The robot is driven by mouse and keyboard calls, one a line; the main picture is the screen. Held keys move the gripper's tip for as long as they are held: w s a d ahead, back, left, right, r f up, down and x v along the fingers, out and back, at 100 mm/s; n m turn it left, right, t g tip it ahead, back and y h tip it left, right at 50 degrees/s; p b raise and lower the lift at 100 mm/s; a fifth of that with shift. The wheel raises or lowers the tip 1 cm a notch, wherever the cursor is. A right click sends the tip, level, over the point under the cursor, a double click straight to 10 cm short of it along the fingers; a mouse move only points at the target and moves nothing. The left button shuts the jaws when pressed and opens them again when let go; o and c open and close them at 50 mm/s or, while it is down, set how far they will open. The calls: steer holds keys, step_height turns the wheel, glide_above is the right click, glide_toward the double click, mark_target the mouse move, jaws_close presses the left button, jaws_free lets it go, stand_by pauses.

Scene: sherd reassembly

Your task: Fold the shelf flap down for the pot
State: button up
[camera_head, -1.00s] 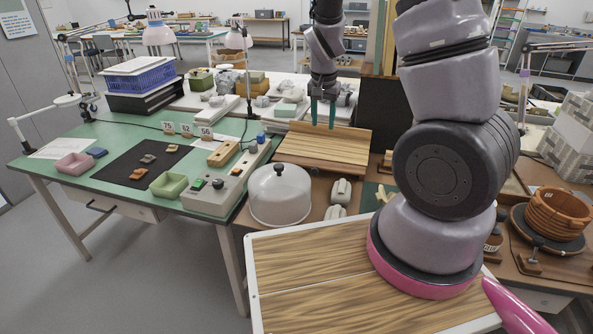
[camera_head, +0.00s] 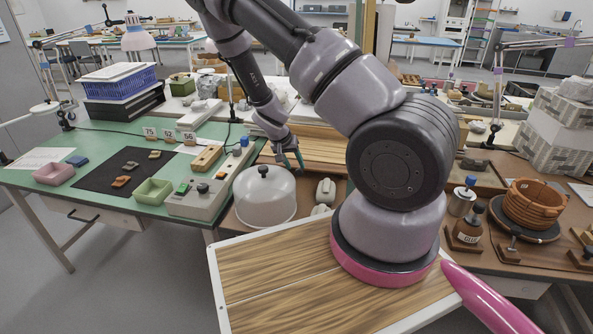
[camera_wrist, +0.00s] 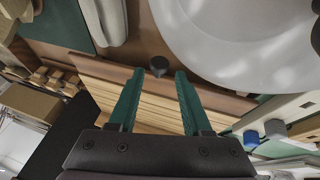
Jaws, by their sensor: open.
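The shelf flap appears to be the pale striped wooden board (camera_head: 318,147) behind the white dome in the head view. In the wrist view its striped face (camera_wrist: 145,103) lies beneath my fingers, with a plain brown strip along its edge. A small dark knob (camera_wrist: 159,66) shows at that edge, between my fingertips in the picture. My gripper (camera_head: 291,160) is open and empty over the board's near left part; it also shows in the wrist view (camera_wrist: 158,74). I cannot tell whether a finger touches the knob. A coiled brown clay pot (camera_head: 532,204) stands far right.
The white dome (camera_head: 264,197) with a black knob stands close to my gripper. A grey control box (camera_head: 208,190) is left of it on the green table (camera_head: 105,205). A glue bottle (camera_head: 467,232) stands near the pot. Pale blocks (camera_head: 325,191) lie right of the dome.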

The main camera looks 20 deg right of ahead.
mark_target(298, 170)
steer(key=shift+x, duration=2)
jaws_close()
